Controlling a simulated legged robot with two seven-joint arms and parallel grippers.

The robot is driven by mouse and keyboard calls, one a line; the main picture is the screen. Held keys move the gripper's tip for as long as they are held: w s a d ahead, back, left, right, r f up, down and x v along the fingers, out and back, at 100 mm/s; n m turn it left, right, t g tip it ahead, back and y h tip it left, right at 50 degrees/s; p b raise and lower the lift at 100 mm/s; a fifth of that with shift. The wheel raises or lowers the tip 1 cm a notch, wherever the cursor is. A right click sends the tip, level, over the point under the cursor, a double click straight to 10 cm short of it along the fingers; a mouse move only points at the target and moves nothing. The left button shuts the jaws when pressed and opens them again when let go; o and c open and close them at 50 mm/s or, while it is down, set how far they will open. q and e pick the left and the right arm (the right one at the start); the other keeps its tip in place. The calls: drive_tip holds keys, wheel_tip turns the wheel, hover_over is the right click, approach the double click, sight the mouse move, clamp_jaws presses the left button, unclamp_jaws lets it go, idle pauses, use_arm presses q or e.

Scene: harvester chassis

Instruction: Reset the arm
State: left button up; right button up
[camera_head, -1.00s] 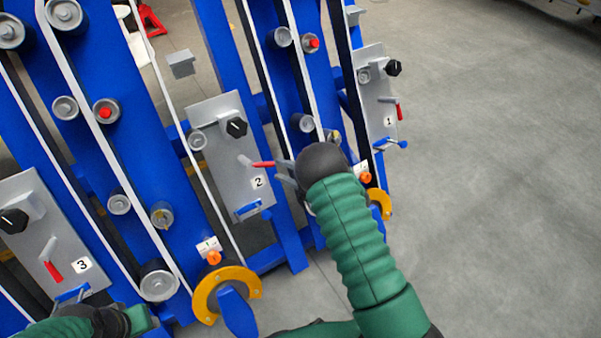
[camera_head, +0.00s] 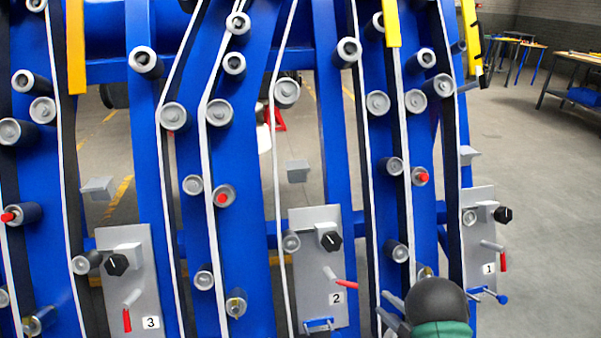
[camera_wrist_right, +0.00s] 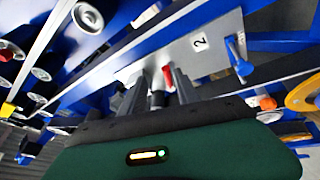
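My right gripper (camera_head: 384,308) is at the bottom of the head view, its fingers pointing left toward panel 2 (camera_head: 313,253). The red-tipped lever (camera_head: 346,284) of panel 2 points right, its tip a little short of the fingers. In the right wrist view the two grey fingers (camera_wrist_right: 161,88) stand apart, and the red handle (camera_wrist_right: 157,98) shows between them. I cannot tell from this view how deep it lies; the fingers do not look closed on it. My left gripper is not in view.
Panel 3 (camera_head: 129,262) is at the left and panel 1 (camera_head: 479,220) at the right, each with a black knob and a red lever pointing down. Blue uprights with rollers and belts fill the front. The floor (camera_head: 540,200) at right is clear; tables stand far back.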

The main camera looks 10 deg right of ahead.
drive_tip(key=s+a+r+m+g+h+p, duration=0.1)
drive_tip(key=s+a+r+m+g+h, duration=0.2)
drive_tip(key=s+m, duration=0.35)
drive_tip(key=s+a+r+m+g, duration=0.2)
drive_tip(key=s+a+m+g, duration=0.3)
drive_tip(key=s, duration=0.3)
drive_tip(key=s+a+r+m+g+h+p, duration=0.1)
drive_tip(key=s+a+r+m+g+h, duration=0.15)
drive_tip(key=s+a+m+g, duration=0.35)
wheel_tip(320, 180, up, 23)
drive_tip(key=d+t+p, duration=0.2)
drive_tip(key=p, duration=2.1)
drive_tip(key=shift+s+r+n, duration=0.2)
drive_tip(key=shift+s+n, duration=0.15)
drive_tip(key=shift+s, duration=0.05)
